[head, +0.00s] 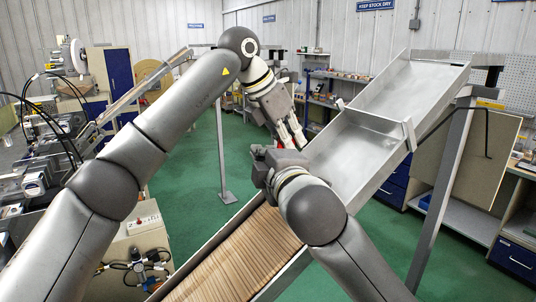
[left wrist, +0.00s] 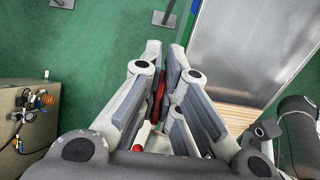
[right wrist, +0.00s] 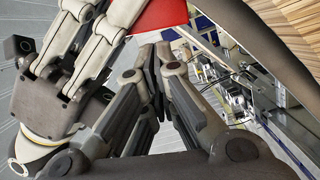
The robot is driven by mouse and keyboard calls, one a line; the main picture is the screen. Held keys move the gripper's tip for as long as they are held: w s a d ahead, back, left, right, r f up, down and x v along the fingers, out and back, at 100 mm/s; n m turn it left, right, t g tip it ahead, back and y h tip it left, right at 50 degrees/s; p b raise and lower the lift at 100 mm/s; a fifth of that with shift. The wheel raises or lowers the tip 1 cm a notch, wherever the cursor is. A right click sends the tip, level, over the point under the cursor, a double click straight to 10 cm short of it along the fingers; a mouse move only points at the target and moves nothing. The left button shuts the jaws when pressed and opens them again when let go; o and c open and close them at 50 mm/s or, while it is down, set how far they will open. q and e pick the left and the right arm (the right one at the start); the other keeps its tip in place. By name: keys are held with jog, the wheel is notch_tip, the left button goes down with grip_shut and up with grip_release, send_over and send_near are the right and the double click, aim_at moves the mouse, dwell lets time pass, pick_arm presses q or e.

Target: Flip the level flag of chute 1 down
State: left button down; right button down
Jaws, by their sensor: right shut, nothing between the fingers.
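The red level flag (head: 280,147) is a small patch mostly hidden behind my grippers in the head view. It shows as a red strip in the left wrist view (left wrist: 158,95) and a larger red plate at the top of the right wrist view (right wrist: 160,14). My left gripper (head: 297,136) is slightly open, its fingers pointing down close around the flag; contact is unclear. My right gripper (head: 262,163) is shut and empty, just below it, beside the steel chute (head: 352,150). It also shows in the right wrist view (right wrist: 158,50). No chute number is readable.
Wooden sticks (head: 240,255) fill the tray below the chute. A steel leg (head: 440,200) supports the chute on the right. Machinery (head: 30,180) stands on the left. Both arms are close together, leaving little room between them. Green floor (head: 190,215) is open beyond.

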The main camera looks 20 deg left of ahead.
pick_arm(q)
jog(key=shift+r, duration=0.35)
pick_arm(e)
jog(key=shift+w+d, duration=0.15)
jog(key=shift+w, duration=0.05)
